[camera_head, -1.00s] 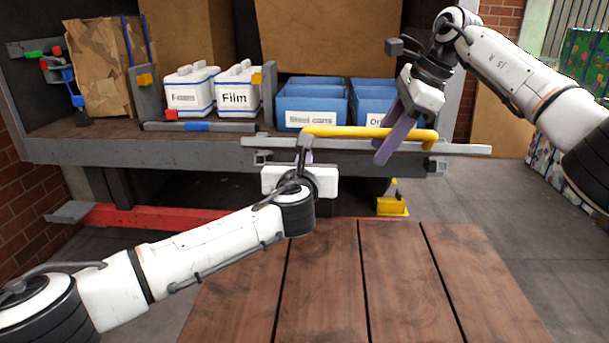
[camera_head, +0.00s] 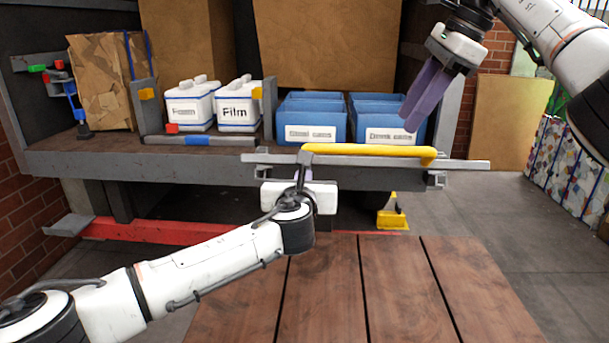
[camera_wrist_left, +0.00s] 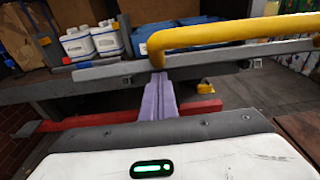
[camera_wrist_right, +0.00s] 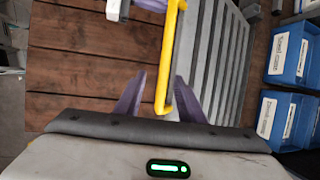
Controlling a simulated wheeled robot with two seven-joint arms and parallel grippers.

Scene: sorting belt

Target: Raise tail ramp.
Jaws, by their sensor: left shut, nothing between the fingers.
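The tail ramp (camera_head: 465,165) shows nearly edge-on in the head view as a grey slab at the truck bed's edge. Its slatted top (camera_wrist_right: 215,60) shows in the right wrist view. A yellow handle bar (camera_head: 370,150) runs along it. My right gripper (camera_head: 418,115) is open and empty above the bar's right part; in its wrist view the bar (camera_wrist_right: 168,60) appears between the spread purple fingers. My left gripper (camera_wrist_left: 158,80) is shut and empty, its fingertips by the ramp's near edge at the bar's left end. In the head view its fingers are mostly hidden behind its wrist.
Blue bins (camera_head: 312,128), white Film containers (camera_head: 238,112) and a wrapped cardboard parcel (camera_head: 102,80) stand on the truck bed (camera_head: 140,163). A brown plank table (camera_head: 330,290) fills the front. A yellow block (camera_head: 392,218) and red beam (camera_head: 150,229) are below the bed.

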